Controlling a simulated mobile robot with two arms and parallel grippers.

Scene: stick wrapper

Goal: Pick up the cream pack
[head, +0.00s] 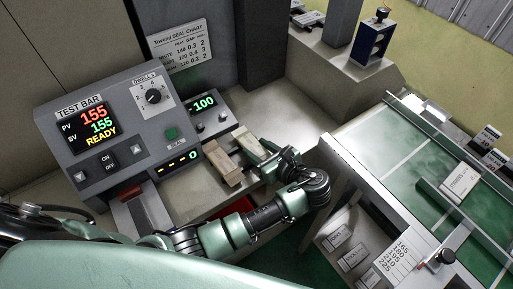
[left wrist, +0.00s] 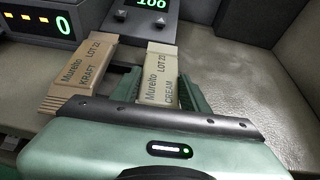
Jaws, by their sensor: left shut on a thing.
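In the head view the cream pack (head: 249,143) shows in front of my left gripper (head: 262,152), whose arm comes in from the lower left. The brown kraft pack (left wrist: 84,77) lies just left of the cream pack; it also shows in the head view (head: 223,164). I cannot tell whether the cream pack is lifted. My right gripper is not in view.
A grey test bar panel (head: 125,135) with lit displays stands left of the packs. A small unit reading 100 (head: 205,112) stands behind them. A green-topped table (head: 400,160) is at the right. The bench right of the cream pack (left wrist: 235,60) is clear.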

